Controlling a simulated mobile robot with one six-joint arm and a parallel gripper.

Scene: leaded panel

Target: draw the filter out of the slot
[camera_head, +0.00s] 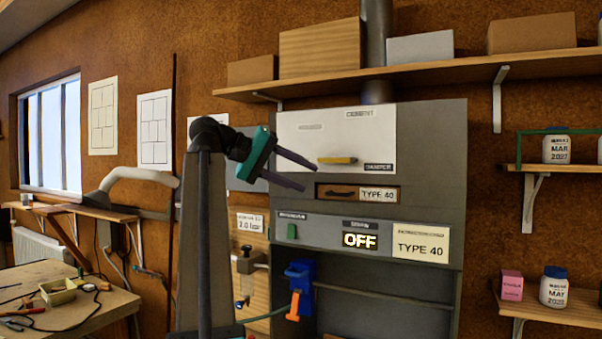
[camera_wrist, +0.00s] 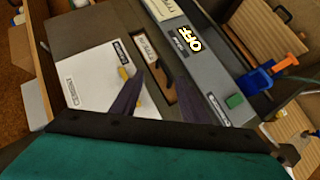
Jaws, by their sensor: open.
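The filter (camera_head: 341,192) sits in the slot of the grey cabinet (camera_head: 420,150), and its brown front with a dark pull shows beside a label reading TYPE 40 (camera_head: 379,194). In the wrist view the filter front (camera_wrist: 160,75) lies just beyond my fingers, partly hidden by one of them. My gripper (camera_head: 310,177) is open and empty, left of the slot, its two dark fingers pointing right toward the cabinet face. In the wrist view my gripper (camera_wrist: 140,85) has its fingers apart, with nothing between them that I can see held.
A yellow damper handle (camera_head: 337,160) projects from the white panel just above the slot. Below are a green switch (camera_head: 292,231), a lit OFF display (camera_head: 360,240) and a blue-and-orange tool (camera_head: 298,285). A shelf with boxes (camera_head: 400,75) runs above.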

